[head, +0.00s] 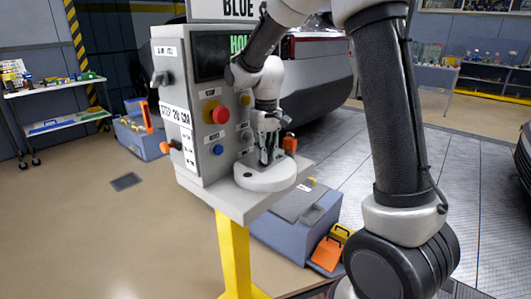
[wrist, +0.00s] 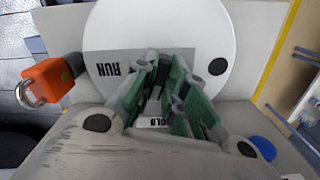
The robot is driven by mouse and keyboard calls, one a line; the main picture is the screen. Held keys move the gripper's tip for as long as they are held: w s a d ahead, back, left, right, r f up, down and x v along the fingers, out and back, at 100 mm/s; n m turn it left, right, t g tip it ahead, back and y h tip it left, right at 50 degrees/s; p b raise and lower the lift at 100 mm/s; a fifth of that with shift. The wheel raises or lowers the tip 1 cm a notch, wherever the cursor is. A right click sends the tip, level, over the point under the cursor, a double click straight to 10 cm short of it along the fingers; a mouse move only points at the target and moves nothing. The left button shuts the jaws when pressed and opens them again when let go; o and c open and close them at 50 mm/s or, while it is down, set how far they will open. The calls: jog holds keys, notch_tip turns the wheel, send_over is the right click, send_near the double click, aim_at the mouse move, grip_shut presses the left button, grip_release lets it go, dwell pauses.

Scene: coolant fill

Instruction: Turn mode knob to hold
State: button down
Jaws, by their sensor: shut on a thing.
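My gripper (head: 267,152) points down over a white round dial (head: 264,180) on the ledge of a grey control panel. In the wrist view my gripper's green-sided fingers (wrist: 163,85) are closed over the dial (wrist: 160,18). They are shut on the mode knob, which is mostly hidden between them. A RUN label (wrist: 112,69) shows left of the fingers. Another label (wrist: 153,121), partly covered and showing "OLD", lies between them on the near side. The panel screen (head: 213,57) shows green letters starting "HOL"; my arm hides the rest.
An orange padlock (wrist: 47,85) sits beside the dial; it also shows in the head view (head: 290,143). A red stop button (head: 219,114) and a blue button (head: 217,149) are on the panel face. A blue-grey box (head: 290,225) stands below. Floor at left is open.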

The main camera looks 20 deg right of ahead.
jog(key=shift+n, duration=1.7)
jog(key=c, duration=1.5)
grip_release()
jog(key=shift+o, duration=0.2)
notch_tip(320, 180, up, 12)
